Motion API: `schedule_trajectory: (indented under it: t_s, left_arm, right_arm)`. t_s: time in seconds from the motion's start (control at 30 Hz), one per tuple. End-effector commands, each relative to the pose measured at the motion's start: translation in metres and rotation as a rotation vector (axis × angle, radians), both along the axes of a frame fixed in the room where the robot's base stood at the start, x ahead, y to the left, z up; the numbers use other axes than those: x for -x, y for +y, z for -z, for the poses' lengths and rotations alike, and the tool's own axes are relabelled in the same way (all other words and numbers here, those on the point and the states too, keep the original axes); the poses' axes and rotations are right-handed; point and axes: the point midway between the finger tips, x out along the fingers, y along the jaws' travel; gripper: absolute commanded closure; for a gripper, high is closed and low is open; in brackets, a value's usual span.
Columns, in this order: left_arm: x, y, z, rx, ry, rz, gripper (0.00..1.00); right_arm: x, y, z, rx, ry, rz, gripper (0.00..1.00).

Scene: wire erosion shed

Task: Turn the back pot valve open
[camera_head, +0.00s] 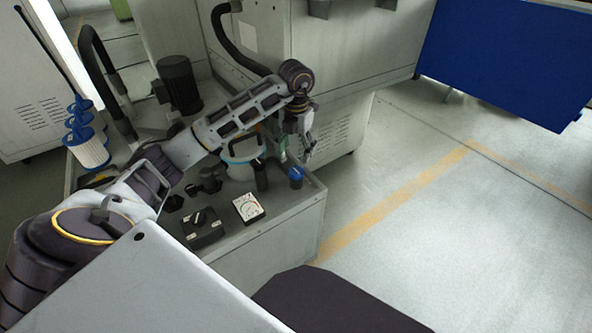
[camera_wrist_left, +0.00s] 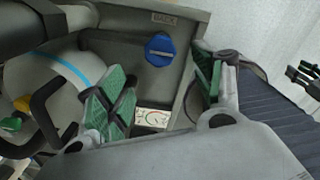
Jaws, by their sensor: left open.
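The back pot valve shows as a round blue knob (camera_wrist_left: 160,50) in the left wrist view, beside a plate reading BACK (camera_wrist_left: 165,18). A pale bar crosses its face. In the head view the blue knob (camera_head: 296,173) stands near the right corner of the grey bench. My left gripper (camera_head: 308,145) is above it and apart from it. In the left wrist view its green-padded fingers (camera_wrist_left: 163,88) are spread and empty, with the knob showing between and beyond them. Dark finger-like parts (camera_wrist_left: 304,76) at that view's right edge may be my right gripper; their state is unclear.
The bench (camera_head: 270,245) also holds a white gauge (camera_head: 249,208), a black switch box (camera_head: 203,226), a white pot (camera_head: 240,160) and blue-topped filters (camera_head: 90,150). A large grey machine (camera_head: 345,45) stands behind. The floor to the right is clear.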

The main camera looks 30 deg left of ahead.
Motion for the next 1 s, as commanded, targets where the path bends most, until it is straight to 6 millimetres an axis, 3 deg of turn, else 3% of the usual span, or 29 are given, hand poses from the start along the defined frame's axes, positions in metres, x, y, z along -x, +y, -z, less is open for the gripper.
schedule_trajectory:
  t_s: [0.6, 1.0]
  left_arm:
    - [0.0, 0.0, 0.078, 0.0, 0.002, 0.0, 0.33]
    - [0.0, 0.0, 0.086, 0.001, -0.001, 0.001, 0.33]
  right_arm:
    - [-0.002, 0.005, -0.025, -0.02, -0.041, -0.005, 0.57]
    - [0.002, 0.006, -0.028, -0.025, -0.043, -0.007, 0.57]
